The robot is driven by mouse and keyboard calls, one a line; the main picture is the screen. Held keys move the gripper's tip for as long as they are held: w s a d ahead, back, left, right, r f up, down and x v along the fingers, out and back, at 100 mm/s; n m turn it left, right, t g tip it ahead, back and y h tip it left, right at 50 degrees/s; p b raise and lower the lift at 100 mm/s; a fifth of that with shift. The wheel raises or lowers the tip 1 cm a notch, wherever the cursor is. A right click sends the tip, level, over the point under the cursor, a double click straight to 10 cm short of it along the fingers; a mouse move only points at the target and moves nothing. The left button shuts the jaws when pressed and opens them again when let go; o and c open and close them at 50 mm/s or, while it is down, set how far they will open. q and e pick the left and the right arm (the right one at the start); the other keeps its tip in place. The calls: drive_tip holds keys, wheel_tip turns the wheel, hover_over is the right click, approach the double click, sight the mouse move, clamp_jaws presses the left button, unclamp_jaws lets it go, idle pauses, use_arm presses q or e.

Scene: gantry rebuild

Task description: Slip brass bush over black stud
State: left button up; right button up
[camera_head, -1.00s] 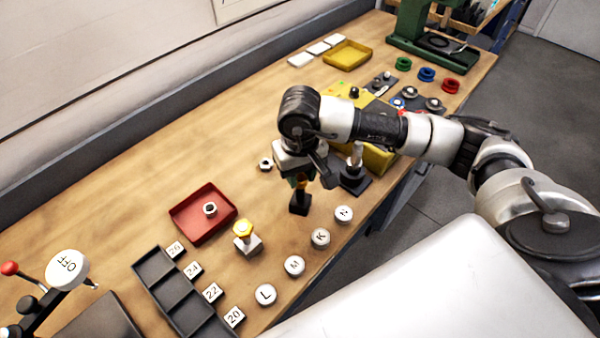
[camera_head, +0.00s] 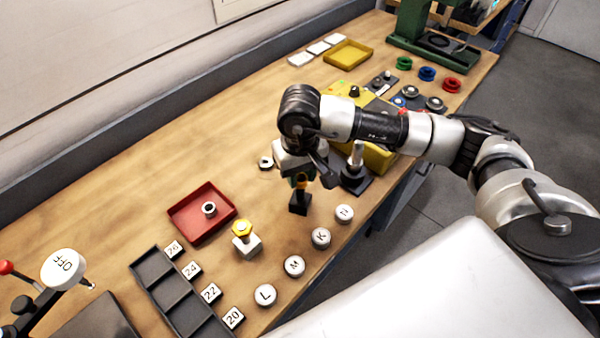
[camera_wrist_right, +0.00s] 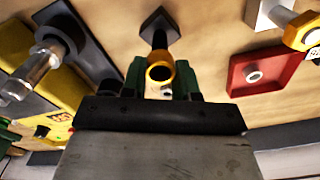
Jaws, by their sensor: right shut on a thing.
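My right gripper (camera_head: 301,176) is shut on the brass bush (camera_wrist_right: 160,73), whose ring shows between the green fingers in the right wrist view (camera_wrist_right: 164,88). In the head view the bush is a small gold spot under the wrist. The black stud (camera_head: 299,204) stands on a dark square base on the bench, just below the gripper. In the wrist view the stud (camera_wrist_right: 159,36) lines up closely with the bush. I cannot tell whether its tip is inside the bush or just short of it. My left gripper is out of view.
A black stand with a pale upright pin (camera_head: 357,158) is close on the right. A red tray (camera_head: 186,230) holding a ring and a yellow-topped white block (camera_head: 246,247) stand left. White lettered buttons (camera_head: 320,238) line the front edge. Bare bench lies behind the gripper.

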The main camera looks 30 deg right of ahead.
idle(0.4)
drive_tip(key=o, duration=1)
drive_tip(key=shift+o, duration=0.4)
drive_tip(key=o, duration=0.3)
drive_tip(key=shift+r+p, duration=1.15)
drive_tip(key=shift+r, duration=2.3)
